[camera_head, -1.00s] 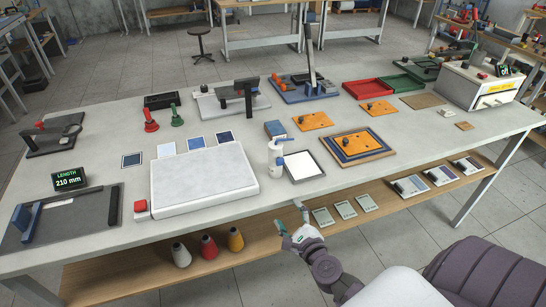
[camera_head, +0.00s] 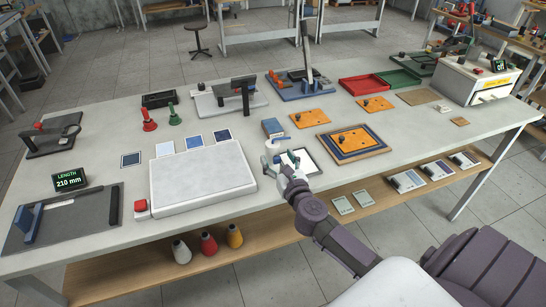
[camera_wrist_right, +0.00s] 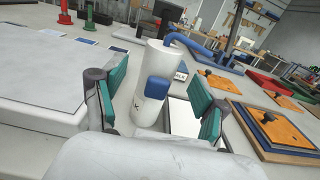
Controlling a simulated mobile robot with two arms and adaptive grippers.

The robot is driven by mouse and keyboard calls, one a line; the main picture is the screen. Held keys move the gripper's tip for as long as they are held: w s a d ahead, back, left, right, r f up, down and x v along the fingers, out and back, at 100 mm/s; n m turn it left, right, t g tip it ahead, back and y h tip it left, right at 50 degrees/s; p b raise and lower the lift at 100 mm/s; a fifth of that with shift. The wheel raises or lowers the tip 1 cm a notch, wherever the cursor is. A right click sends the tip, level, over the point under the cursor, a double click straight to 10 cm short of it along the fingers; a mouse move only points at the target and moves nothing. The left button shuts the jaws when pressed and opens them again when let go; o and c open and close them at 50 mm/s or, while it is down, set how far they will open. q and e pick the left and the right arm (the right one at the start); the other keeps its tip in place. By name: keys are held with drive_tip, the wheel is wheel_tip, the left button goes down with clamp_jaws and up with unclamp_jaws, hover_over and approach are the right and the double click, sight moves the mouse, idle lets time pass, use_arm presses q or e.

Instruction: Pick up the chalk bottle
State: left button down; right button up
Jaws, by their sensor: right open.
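The chalk bottle is a white bottle (camera_wrist_right: 154,85) with a blue bent nozzle and a blue patch on its side. It stands upright on the table between the large white slab and a white-topped tray. In the head view its top (camera_head: 271,146) shows, while its lower part is partly hidden by my right gripper (camera_head: 279,164). In the right wrist view my right gripper (camera_wrist_right: 156,105) is open, with green-padded fingers on either side of the bottle's line. The bottle appears between or just beyond the fingertips; I cannot tell contact. My left gripper is out of view.
The white slab (camera_head: 203,182) lies left of the bottle. The tray (camera_head: 312,160) is close on its right, and a blue box (camera_head: 272,128) is behind it. Orange boards (camera_head: 354,141) lie farther right. A wooden shelf (camera_head: 285,225) runs below the table's front edge.

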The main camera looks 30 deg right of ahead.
sight(275, 155)
drive_tip(key=x, duration=0.4)
drive_tip(key=shift+w+d+f, duration=0.1)
drive_tip(key=shift+w+f, duration=0.05)
drive_tip(key=shift+w, duration=0.25)
drive_tip(key=shift+s, duration=0.1)
drive_tip(key=shift+c, duration=0.2)
drive_tip(key=shift+c, duration=1.2)
drive_tip(key=c, duration=1.1)
